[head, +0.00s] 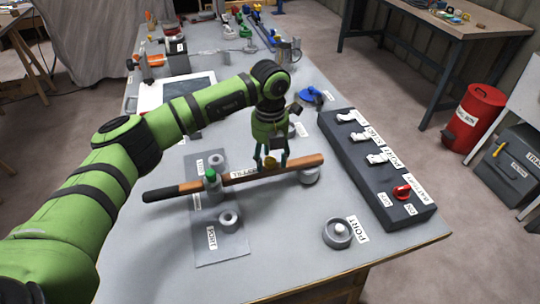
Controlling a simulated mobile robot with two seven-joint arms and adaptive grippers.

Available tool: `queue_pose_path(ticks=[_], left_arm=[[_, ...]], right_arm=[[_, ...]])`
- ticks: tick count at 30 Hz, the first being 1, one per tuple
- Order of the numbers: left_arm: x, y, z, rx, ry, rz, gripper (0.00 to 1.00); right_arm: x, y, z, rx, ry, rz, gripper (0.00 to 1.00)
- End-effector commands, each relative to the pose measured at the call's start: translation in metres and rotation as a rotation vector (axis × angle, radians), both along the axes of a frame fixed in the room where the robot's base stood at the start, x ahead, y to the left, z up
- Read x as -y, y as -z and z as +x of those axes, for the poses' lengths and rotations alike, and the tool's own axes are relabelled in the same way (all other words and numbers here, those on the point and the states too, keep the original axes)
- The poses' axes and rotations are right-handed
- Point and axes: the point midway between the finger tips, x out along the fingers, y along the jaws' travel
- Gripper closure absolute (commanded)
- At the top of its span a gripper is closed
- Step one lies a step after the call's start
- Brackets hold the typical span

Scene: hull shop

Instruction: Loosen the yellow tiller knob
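A tiller bar (239,178) of brown wood with a black grip at its left end lies across the bench, with a label at its middle. The yellow knob (269,163) sits on it right of that label. My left gripper (271,164) points down over the bar, one finger on each side of the yellow knob. Its fingers look spread, with a small gap by the knob; contact is hard to judge. A green knob (211,175) stands on the bar further left. My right gripper is not in view.
A dark panel box (372,165) with white switches and a red knob (402,192) stands to the right. A grey round part (337,233) labelled PORT is in front. A grey plate (233,246) with ring-shaped parts lies under the tiller. Clutter fills the bench's far end.

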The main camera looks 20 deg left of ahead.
Motion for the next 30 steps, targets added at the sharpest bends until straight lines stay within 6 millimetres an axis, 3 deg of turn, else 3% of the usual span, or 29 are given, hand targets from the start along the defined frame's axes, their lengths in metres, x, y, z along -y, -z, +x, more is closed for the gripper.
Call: queue_pose_path(ticks=[8, 21, 30], left_arm=[[0.000, -0.017, 0.001, 0.003, 0.000, 0.000, 0.45], [0.000, -0.103, 0.001, 0.003, -0.001, 0.000, 0.45], [0.000, -0.121, 0.000, 0.000, 0.000, 0.000, 0.45]], right_arm=[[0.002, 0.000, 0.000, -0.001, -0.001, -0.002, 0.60], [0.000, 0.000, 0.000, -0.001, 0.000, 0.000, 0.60], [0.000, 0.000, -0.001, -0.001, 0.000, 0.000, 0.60]])
